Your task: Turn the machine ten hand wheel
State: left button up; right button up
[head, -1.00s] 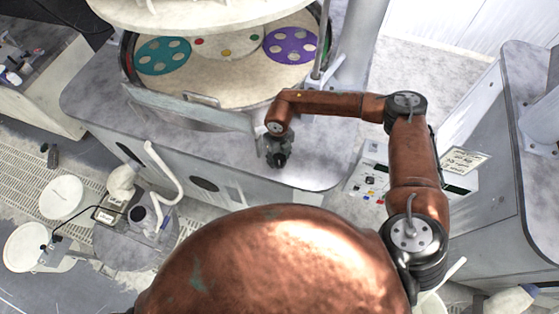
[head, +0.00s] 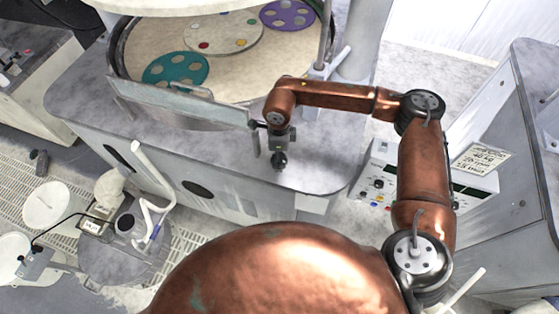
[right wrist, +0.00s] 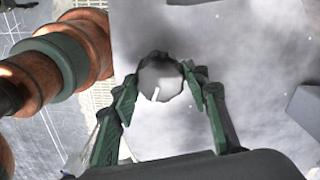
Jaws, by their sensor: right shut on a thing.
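The machine (head: 330,170) has a grey bench top with a round cream platen (head: 280,75) carrying teal (head: 176,70), cream (head: 222,35) and purple (head: 288,14) discs. My right gripper (head: 280,160) points down at the bench near its front right corner. In the right wrist view, its two green-padded fingers (right wrist: 158,80) are closed around the sides of a small round pale thing with a white mark, which looks like the hand wheel (right wrist: 160,76). In the head view the gripper hides the wheel. I cannot read a machine number. My left gripper is not in view.
A grey splash guard (head: 180,105) runs along the platen's front. A control box (head: 380,190) with coloured buttons is right of the bench. Another bench (head: 520,130) stands at the right edge. A stool-like stand (head: 125,250) and pale round discs (head: 45,205) are at lower left.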

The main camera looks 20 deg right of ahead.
jog(key=shift+s+a+n+b, duration=0.1)
jog(key=shift+n+b, duration=1.25)
jog(key=shift+n, duration=0.45)
jog(key=o, duration=1.2)
jog(key=shift+c, duration=0.2)
jog(key=shift+r, duration=0.1)
notch_tip(320, 180, up, 12)
